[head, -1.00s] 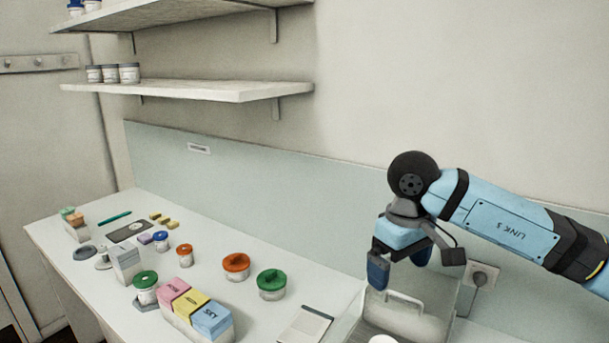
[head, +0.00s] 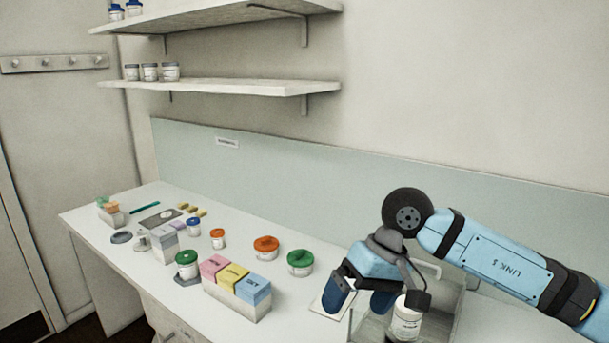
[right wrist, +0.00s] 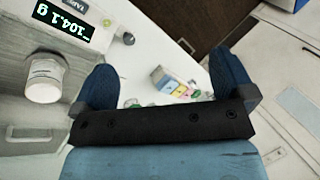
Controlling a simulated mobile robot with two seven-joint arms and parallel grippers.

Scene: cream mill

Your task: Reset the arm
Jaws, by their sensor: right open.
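My right gripper (head: 360,294) is open and empty, held above the right part of the bench (head: 140,249). Its two dark blue fingers also show spread apart in the right wrist view (right wrist: 160,90), with nothing between them. A white jar (head: 406,318) stands just right of the fingers in the head view, inside a clear-walled enclosure (head: 456,305). The jar also shows at the left of the right wrist view (right wrist: 43,82), beside a display (right wrist: 66,25) reading 104.1 g. My left gripper is not in view.
A block of pink, yellow and blue boxes (head: 237,306) stands mid-bench. Jars with green (head: 300,262), orange (head: 265,248) and blue lids stand around it. Shelves (head: 215,87) hang on the wall above.

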